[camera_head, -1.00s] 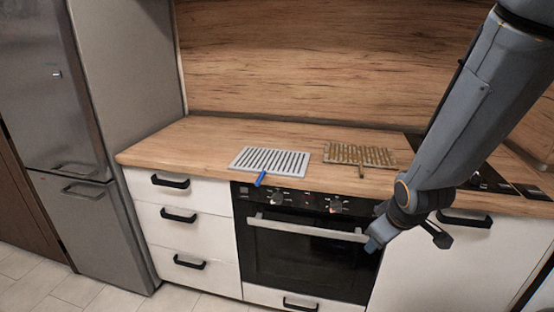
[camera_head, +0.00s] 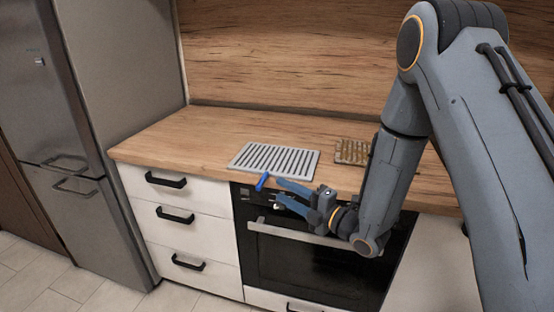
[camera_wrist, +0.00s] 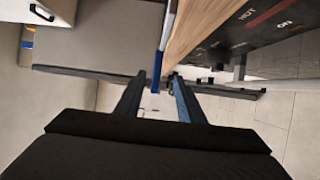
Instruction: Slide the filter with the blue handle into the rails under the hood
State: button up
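The grey slotted filter (camera_head: 275,159) lies flat on the wooden counter. Its blue handle (camera_head: 262,182) sticks out past the counter's front edge, toward my gripper. My gripper (camera_head: 276,190) is open in front of the oven, with its fingertips close to the handle's right side. In the wrist view the blue handle (camera_wrist: 157,68) shows ahead, between and slightly beyond the two spread fingers of my gripper (camera_wrist: 158,84). Nothing is held. The hood and its rails are not in view.
A brown, stained filter (camera_head: 353,152) lies to the right on the counter (camera_head: 200,140), partly hidden by my arm. The oven (camera_head: 300,255) and white drawers (camera_head: 185,225) stand below. A fridge (camera_head: 60,120) is at left. The counter's left part is clear.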

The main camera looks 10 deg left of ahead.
aim_at(265, 180)
jog(key=x, duration=0.2)
jog(key=p+x, duration=0.1)
jog(key=x, duration=0.1)
jog(key=p+x, duration=0.1)
jog(key=x, duration=0.1)
jog(key=shift+s+a+r, duration=0.15)
jog(key=shift+a+r, duration=0.1)
jog(key=shift+r, duration=0.1)
jog(key=shift+w+a+f, duration=0.1)
jog(key=shift+w+a, duration=0.1)
jog(key=shift+c, duration=0.3)
grip_shut()
